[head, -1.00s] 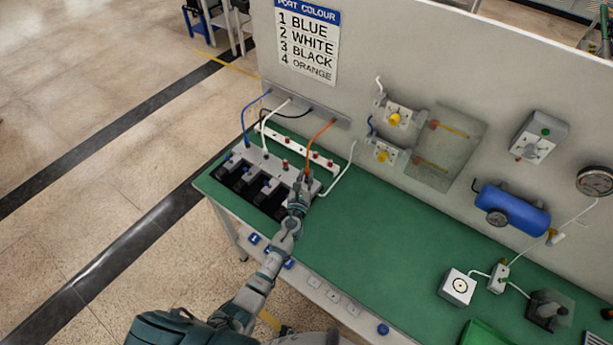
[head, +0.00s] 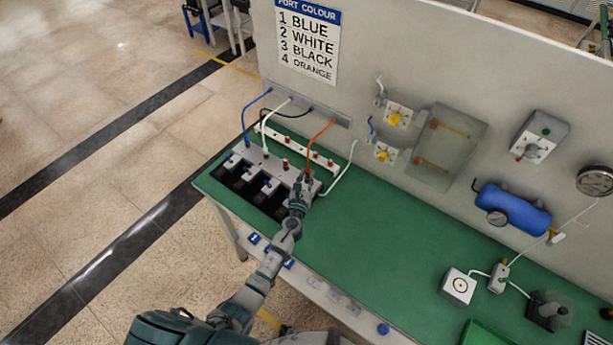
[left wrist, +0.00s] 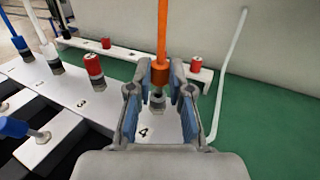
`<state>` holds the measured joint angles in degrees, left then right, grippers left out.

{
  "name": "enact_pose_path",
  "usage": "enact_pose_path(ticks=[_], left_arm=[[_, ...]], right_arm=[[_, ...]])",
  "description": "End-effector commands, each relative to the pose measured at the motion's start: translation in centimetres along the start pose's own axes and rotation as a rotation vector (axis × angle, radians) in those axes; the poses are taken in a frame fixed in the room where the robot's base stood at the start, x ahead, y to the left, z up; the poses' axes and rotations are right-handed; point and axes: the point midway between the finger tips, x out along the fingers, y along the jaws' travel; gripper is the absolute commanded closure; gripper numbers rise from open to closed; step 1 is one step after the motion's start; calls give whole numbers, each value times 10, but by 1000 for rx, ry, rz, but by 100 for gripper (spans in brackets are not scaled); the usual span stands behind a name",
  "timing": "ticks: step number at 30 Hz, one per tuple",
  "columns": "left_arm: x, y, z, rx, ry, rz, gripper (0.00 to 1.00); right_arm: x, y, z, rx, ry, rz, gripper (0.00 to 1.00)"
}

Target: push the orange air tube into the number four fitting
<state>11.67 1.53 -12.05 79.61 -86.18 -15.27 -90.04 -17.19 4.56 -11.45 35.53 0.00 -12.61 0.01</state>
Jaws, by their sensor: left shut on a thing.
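The orange air tube (head: 319,138) hangs down from the strip on the back panel to the manifold's right end in the head view. In the left wrist view the orange tube (left wrist: 162,38) stands upright between the fingers of my left gripper (left wrist: 160,92), which is shut on its orange end piece. Directly below it is the number four fitting (left wrist: 156,103), a metal collar beside the printed 4. I cannot tell how deep the tube's end sits in it. My left gripper (head: 301,188) also shows at the manifold in the head view. My right gripper is not in view.
The white manifold (head: 275,169) has blue and white tubes at its left ports. A red cap (left wrist: 94,68) sits on port 3. A white rail with red caps (head: 312,155) runs behind, and a white tube (head: 345,169) rises at right.

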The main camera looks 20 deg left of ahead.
Motion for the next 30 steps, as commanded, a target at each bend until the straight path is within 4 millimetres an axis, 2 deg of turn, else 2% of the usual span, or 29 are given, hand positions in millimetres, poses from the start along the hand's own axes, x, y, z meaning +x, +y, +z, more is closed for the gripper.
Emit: enact_pose_path(ticks=[15, 30], left_arm=[[0, 0, -12, 0, 2, 0, 100], [-1, 2, -14, -4, 11, 0, 100]], right_arm=[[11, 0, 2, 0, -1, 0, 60], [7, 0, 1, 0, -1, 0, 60]])
